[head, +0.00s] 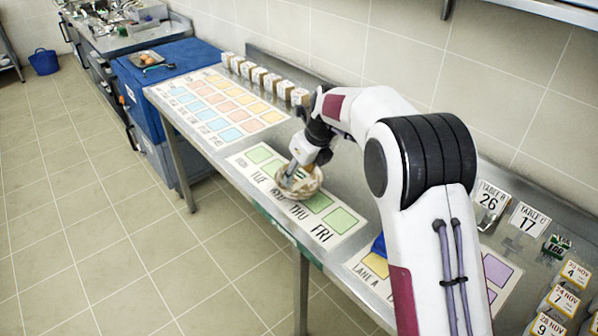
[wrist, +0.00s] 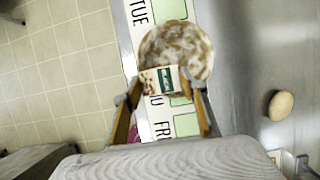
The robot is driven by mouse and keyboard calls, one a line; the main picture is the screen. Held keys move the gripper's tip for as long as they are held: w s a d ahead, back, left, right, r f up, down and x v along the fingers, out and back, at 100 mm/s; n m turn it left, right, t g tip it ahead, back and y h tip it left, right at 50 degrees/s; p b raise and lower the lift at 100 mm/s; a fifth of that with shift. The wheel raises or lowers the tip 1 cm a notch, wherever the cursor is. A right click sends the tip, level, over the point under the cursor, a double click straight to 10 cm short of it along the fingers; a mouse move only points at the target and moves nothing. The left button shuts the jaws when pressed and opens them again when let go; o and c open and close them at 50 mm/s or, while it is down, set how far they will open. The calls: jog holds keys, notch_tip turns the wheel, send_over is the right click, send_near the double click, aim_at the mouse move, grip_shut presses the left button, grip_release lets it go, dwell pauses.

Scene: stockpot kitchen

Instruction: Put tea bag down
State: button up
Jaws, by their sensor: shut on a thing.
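My gripper (head: 292,172) is shut on the tea bag (wrist: 167,80), a small pale packet with a dark green label, held between the two fingertips in the wrist view (wrist: 164,95). The packet overlaps the near edge of a round, mottled brown and white dish (wrist: 176,45) in that view. The dish, bowl-like in the head view (head: 312,187), is on the weekday sheet (head: 345,222) with green squares. I cannot tell whether the packet touches the dish. In the head view the packet is not clear, as my gripper covers part of the dish.
A sheet of blue and orange squares (head: 215,105) lies farther along the steel counter, with several small boxes (head: 262,76) against the wall. Number cards (head: 490,200) stand at the right. An oval tan object (wrist: 281,105) lies beside the weekday sheet in the wrist view.

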jog(key=shift+f, duration=0.6)
jog(key=o, duration=0.9)
jog(key=shift+c, duration=0.2)
jog(key=shift+r, duration=0.1)
jog(key=shift+r, duration=0.85)
jog(key=v, duration=0.7)
jog(key=shift+f, duration=0.1)
jog(key=shift+d, duration=0.1)
